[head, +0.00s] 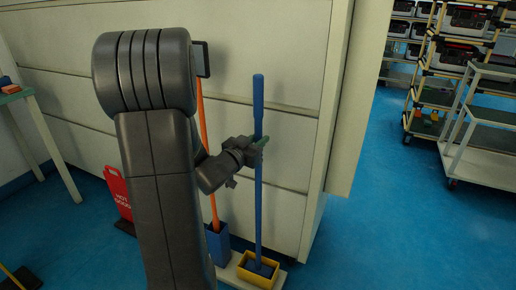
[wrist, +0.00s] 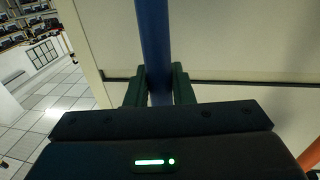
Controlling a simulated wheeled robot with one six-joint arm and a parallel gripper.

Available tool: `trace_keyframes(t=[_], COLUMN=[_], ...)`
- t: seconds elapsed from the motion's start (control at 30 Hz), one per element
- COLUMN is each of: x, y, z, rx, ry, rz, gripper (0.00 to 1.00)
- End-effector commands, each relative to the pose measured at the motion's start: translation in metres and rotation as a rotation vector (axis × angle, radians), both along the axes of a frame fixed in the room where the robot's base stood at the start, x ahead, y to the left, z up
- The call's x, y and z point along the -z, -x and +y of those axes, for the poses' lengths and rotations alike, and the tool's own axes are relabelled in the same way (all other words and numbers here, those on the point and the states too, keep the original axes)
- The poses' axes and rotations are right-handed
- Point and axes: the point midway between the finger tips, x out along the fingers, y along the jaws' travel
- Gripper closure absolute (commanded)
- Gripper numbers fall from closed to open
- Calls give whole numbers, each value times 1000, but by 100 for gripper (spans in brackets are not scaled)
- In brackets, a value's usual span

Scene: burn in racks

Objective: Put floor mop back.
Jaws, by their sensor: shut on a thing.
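The floor mop is a long blue pole (head: 258,190) standing upright in the head view. Its lower end is in or over a yellow holder (head: 244,276) at the foot of the cabinet; the exact contact is hard to tell. My gripper (head: 260,143) is shut on the upper part of the blue handle. The wrist view shows the blue handle (wrist: 156,45) between the two green fingers (wrist: 159,88). The mop's head is a dark blue shape low in the yellow holder, partly hidden by its rim.
An orange pole (head: 208,150) stands in a blue holder (head: 217,243) just left of the mop, partly behind my arm. A pale cabinet (head: 285,60) is close behind. A red sign (head: 118,193) stands at left. A cart (head: 485,145) and racks stand at right, with open blue floor between.

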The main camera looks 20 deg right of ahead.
Motion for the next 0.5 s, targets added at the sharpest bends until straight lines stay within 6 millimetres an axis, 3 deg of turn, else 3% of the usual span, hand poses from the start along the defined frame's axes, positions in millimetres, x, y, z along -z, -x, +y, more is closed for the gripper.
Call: trace_keyframes(t=[0.1,0.47,0.5], x=[14,17,16], y=[-1,0,0], z=[0,0,0], rx=[-1,-1,-1], ry=[3,3,1], rz=[-1,-2,0], gripper=[100,100,71])
